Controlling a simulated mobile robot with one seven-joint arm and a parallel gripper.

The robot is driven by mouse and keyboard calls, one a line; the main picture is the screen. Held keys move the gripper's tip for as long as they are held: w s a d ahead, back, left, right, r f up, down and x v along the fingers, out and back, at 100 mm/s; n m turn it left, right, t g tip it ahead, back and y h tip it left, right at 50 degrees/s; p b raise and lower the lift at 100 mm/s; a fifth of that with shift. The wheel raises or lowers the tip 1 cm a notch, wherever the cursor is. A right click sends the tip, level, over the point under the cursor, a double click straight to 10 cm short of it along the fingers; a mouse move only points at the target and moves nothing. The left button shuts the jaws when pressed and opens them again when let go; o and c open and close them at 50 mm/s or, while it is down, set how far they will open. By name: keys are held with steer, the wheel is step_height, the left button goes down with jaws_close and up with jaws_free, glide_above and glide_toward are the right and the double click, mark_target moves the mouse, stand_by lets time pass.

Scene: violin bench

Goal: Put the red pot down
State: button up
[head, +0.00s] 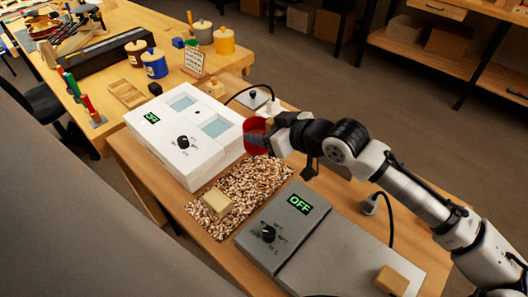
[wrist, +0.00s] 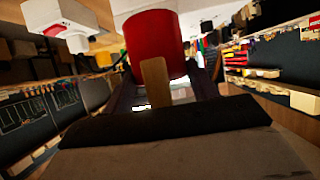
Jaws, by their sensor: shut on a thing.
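My gripper (head: 266,140) is shut on the red pot (head: 255,127), near the right side of the white heater box. In the wrist view the red pot (wrist: 155,42) stands between the fingers, with a tan upright strip in front of it. In the head view the pot is partly hidden by my gripper. I cannot tell whether its base touches anything.
The white box (head: 205,165) has two pale blue wells and a lit display. A speckled mat (head: 262,180) with a beige block (head: 217,201) lies in front. A grey box (head: 330,240) reads OFF. Blue (head: 154,66), brown and yellow pots stand on the far bench.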

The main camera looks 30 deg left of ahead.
step_height(320, 180, down, 9)
steer(key=shift+r+p, duration=0.1)
steer(key=shift+p, duration=0.35)
